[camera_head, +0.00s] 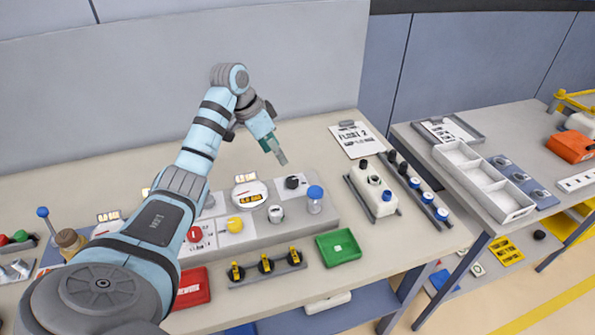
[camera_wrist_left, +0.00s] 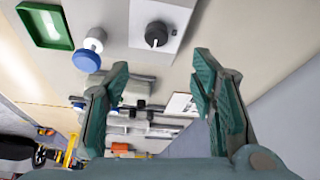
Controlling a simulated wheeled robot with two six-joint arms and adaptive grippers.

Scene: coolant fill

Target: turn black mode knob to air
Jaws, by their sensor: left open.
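The black mode knob (camera_head: 292,182) sits on a white plate at the right end of the grey console (camera_head: 330,212). It also shows in the left wrist view (camera_wrist_left: 156,34), near the top, with a pale pointer mark. The lettering around it is too small to read. My left gripper (camera_head: 277,153) hangs above and behind the console, apart from the knob. In the left wrist view its two fingers (camera_wrist_left: 160,95) are spread wide with nothing between them. My right gripper is not in view.
A blue-capped knob (camera_head: 315,193) stands just right of the black knob. A yellow knob (camera_head: 235,225), a red knob (camera_head: 194,234) and a gauge (camera_head: 249,194) are on the console. A green tray (camera_head: 341,262) lies in front. A white canister (camera_head: 374,195) stands to the right.

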